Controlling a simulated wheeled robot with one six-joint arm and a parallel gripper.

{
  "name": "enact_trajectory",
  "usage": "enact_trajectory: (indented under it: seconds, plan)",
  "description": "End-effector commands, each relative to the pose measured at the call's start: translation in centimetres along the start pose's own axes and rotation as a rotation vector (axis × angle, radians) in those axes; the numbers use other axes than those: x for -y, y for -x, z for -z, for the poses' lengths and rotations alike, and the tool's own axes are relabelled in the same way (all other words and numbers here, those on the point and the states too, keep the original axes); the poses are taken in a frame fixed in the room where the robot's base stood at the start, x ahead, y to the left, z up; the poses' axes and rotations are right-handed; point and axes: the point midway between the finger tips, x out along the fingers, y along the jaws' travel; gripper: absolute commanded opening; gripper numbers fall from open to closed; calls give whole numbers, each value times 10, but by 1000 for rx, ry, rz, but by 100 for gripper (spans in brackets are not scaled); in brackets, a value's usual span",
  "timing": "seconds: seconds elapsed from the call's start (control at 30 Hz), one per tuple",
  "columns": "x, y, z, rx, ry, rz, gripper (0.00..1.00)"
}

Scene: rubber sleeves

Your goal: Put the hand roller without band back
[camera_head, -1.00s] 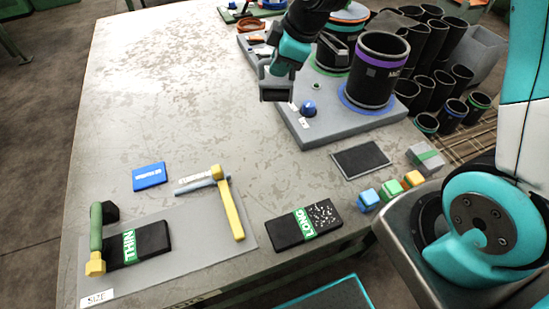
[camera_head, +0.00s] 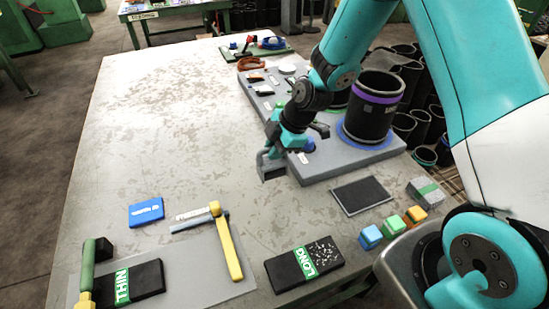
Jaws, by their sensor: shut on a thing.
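My gripper (camera_head: 270,168) hangs over the table at the left edge of the grey board (camera_head: 352,161), left of a blue knob (camera_head: 308,146). Its jaws are shut on a small dark grey thing, mostly hidden; I cannot tell whether it is the hand roller without band. On the grey mat (camera_head: 195,262) at the front left lies a tool with a green handle (camera_head: 87,265) and yellow end. A tool with a yellow handle (camera_head: 229,248) lies on the mat's right part. I see no clear band on either.
A black sleeve with a purple ring (camera_head: 375,108) stands on the board. The table's middle left is clear.

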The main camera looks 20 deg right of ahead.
Motion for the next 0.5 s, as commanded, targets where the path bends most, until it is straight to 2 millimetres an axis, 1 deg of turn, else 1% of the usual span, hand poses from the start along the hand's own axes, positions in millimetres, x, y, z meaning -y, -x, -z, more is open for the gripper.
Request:
enact_trajectory:
  seconds: [0.07,0.2,0.3,0.5]
  plan:
    - [1,-5,-2,0,0,-1,0]
    - [6,-24,-10,0,-2,2,0]
    - [8,-34,-14,0,0,0,0]
    - [8,-37,-15,0,1,-3,0]
